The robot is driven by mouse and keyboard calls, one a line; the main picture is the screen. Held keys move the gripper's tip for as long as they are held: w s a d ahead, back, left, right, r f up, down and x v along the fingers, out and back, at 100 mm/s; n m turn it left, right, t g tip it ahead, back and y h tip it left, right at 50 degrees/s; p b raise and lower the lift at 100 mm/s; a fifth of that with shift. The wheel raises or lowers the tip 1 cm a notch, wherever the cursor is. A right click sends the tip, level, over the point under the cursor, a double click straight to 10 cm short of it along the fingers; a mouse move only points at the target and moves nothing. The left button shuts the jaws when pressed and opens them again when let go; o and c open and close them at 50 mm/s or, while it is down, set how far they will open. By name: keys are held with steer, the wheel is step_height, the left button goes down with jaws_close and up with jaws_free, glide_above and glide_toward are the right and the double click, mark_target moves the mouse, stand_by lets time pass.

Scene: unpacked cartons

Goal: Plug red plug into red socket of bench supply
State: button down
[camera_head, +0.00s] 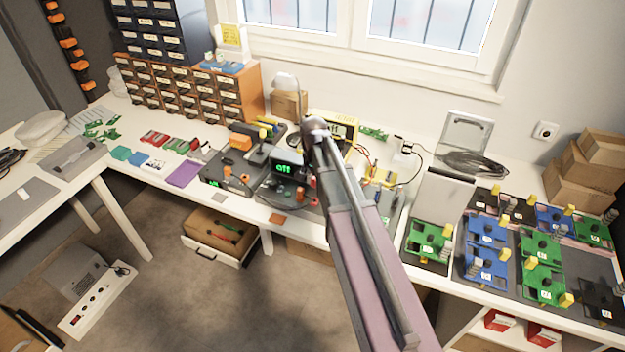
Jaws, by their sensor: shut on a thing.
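A dark boxy unit with a lit green display (284,168) stands on the bench left of my arm; it looks like the bench supply. Its sockets are too small to tell apart by colour. A second low dark unit with a small green display (214,183) sits to its left. My arm reaches up from the bottom over the bench and covers part of the area right of the display. My gripper's fingers cannot be made out and seem hidden by the arm. I cannot pick out the red plug or the red socket.
Orange drawer cabinets (183,88) stand at the back left. A yellow-framed meter (335,126) and loose wires lie behind my arm. A grey mat (470,268) with green and blue boards fills the right. Cartons (597,160) stack at the far right. A drawer (216,250) is open below.

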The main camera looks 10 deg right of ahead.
mark_target(314, 185)
steer(key=shift+f+b, duration=2.45)
steer(key=shift+f, duration=0.15)
steer(key=shift+s+f+b, duration=0.1)
steer(key=shift+f+b, duration=0.65)
stand_by(1.3)
steer(key=c, duration=0.5)
jaws_free()
